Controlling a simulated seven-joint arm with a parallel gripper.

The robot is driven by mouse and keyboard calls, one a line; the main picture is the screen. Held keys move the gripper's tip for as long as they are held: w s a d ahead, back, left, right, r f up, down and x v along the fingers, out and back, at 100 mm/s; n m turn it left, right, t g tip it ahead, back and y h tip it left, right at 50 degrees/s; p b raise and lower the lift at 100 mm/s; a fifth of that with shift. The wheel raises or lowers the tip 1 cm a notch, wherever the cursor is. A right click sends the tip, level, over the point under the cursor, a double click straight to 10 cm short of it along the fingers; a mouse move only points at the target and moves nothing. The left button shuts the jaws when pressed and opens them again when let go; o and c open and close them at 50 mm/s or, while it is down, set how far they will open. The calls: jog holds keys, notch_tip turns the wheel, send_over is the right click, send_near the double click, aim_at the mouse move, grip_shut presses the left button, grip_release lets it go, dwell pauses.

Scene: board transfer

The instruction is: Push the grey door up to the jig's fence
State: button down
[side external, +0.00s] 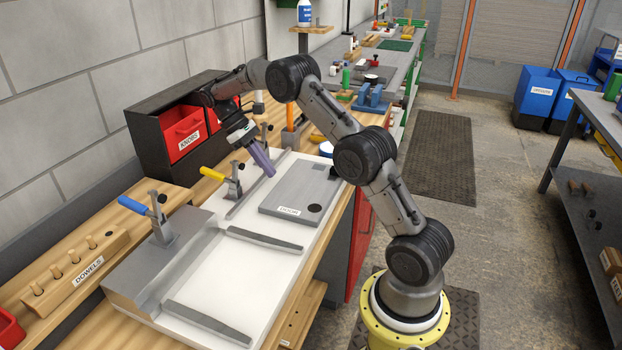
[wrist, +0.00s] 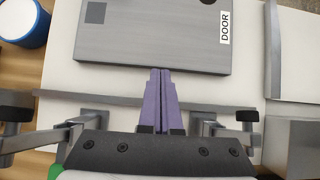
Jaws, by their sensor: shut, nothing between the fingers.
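The grey door (side external: 297,190) lies flat on the white jig board (side external: 243,273), with its DOOR label at the near end. It also shows in the wrist view (wrist: 150,38), its long edge facing my fingers. My gripper (side external: 271,174) is shut and empty, its purple fingers pointing down by the door's wall-side edge. In the wrist view the fingertips (wrist: 160,71) meet that edge in the picture; I cannot tell whether they touch. A grey rail (side external: 255,188) runs along the wall side beneath my gripper. Another grey rail (side external: 265,240) lies past the labelled end, apart from the door.
A yellow-handled clamp (side external: 222,180) and a blue-handled clamp (side external: 154,218) stand on the wall side. A third grey rail (side external: 207,322) lies nearer the camera. A blue-and-white tub (wrist: 22,20) stands beyond the door's far end. The board between the two nearer rails is bare.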

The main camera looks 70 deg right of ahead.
aim_at(298, 186)
jog(key=shift+s+d, duration=0.1)
jog(key=shift+s, duration=0.55)
jog(key=s, duration=1.1)
jog(key=shift+f, duration=0.35)
jog(key=shift+w+f, duration=0.1)
jog(key=shift+f, duration=0.45)
jog(key=shift+w+f, duration=0.1)
jog(key=shift+w, duration=2.4)
